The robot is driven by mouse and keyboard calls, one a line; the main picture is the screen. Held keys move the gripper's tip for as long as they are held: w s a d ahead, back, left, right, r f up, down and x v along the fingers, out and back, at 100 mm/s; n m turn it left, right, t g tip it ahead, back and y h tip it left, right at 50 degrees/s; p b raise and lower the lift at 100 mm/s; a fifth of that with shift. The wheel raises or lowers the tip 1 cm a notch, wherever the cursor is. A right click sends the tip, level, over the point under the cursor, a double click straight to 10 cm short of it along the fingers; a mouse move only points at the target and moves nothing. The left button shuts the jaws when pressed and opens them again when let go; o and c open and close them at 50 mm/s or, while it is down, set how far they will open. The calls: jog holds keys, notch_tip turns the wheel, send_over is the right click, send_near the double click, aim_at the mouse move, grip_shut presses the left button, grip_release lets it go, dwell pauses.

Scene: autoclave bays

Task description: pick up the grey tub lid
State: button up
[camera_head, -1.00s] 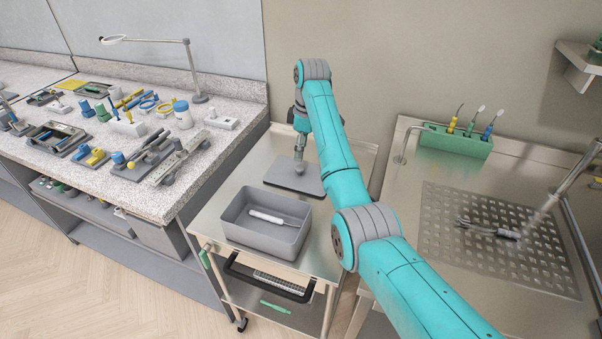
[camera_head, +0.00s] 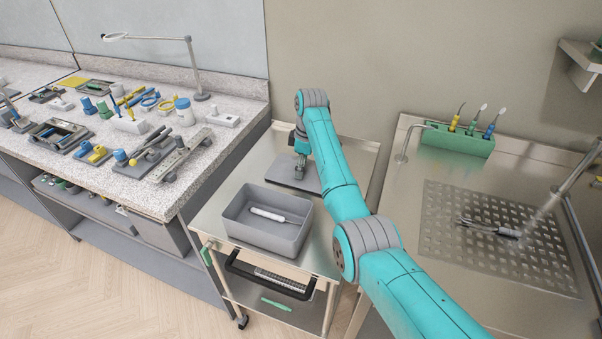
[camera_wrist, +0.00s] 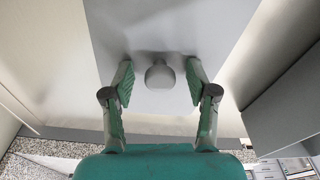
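The grey tub lid (camera_head: 283,173) lies flat on the steel trolley top, behind the grey tub (camera_head: 265,235). In the wrist view the lid (camera_wrist: 165,30) fills the upper middle, with its round knob (camera_wrist: 160,75) standing up from it. My gripper (camera_wrist: 160,84) is open, with one green-padded finger on each side of the knob and a gap on both sides. In the head view my gripper (camera_head: 300,172) is low over the lid and hides the knob.
The open tub holds a white-handled tool (camera_head: 267,214). A cluttered stone worktop (camera_head: 215,140) stands left of the trolley (camera_head: 215,212). To the right is a steel sink unit with a perforated plate (camera_head: 470,255) and a green tool holder (camera_head: 458,140).

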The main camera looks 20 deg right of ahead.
grip_shut()
